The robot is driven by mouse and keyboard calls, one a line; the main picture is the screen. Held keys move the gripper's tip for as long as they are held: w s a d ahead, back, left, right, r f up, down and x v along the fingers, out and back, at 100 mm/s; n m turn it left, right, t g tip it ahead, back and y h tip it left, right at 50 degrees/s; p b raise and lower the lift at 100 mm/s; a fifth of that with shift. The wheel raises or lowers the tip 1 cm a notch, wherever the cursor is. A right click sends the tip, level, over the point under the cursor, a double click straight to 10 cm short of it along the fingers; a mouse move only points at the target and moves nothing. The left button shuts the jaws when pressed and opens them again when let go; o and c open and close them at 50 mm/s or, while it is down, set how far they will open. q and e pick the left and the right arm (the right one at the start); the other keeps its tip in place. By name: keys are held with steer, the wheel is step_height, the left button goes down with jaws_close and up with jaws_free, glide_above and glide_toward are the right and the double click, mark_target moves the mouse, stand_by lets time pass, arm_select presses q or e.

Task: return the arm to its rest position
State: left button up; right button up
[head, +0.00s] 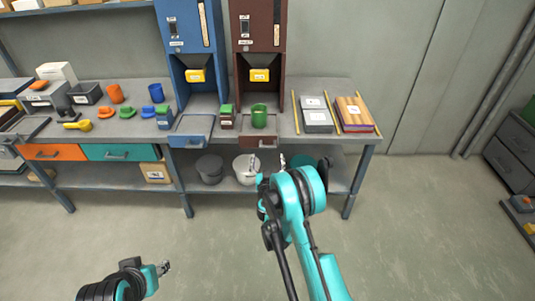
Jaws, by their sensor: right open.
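My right arm reaches in from the bottom right, and its teal and black links cover part of the floor and the bench's lower shelf. My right gripper (267,163) is open, with nothing seen between its fingers, and shows in front of the bench's front edge, below the brown dispenser. The arm partly hides the gripper. My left gripper (163,268) is low at the left, over the bare floor and away from the bench. It is small and seen edge-on, so its jaws cannot be read.
A green cup (259,115) stands at the brown dispenser (258,45). A blue dispenser (190,50) is to its left. The grey bench (335,141) also carries orange and blue cups, boxes and books (354,114). Buckets (209,168) stand on its lower shelf. The floor in front is clear.

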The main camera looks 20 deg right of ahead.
steer(key=shift+s, duration=0.15)
stand_by(0.3)
steer(key=s+d+r+m+g+h, duration=0.1)
steer(key=s+d+r+g, duration=0.2)
steer(key=r, duration=0.7)
steer(key=s+d+r+g, duration=0.25)
steer(key=s+r, duration=0.35)
steer(key=s, duration=0.5)
steer(key=s+a+f+n+g+y, duration=0.1)
steer(key=s+a+y, duration=0.1)
steer(key=s, duration=0.7)
steer(key=s+a+f+n+g+y, duration=0.1)
steer(key=s+a, duration=0.3)
steer(key=s, duration=0.5)
steer(key=s+a+f+n+g+y, duration=0.1)
steer(key=s+a+n+g+y, duration=0.1)
steer(key=s, duration=0.7)
steer(key=shift+a+f+g+y, duration=0.3)
steer(key=shift+a+g+y, duration=0.2)
steer(key=shift+a, duration=0.45)
steer(key=shift+s, duration=0.1)
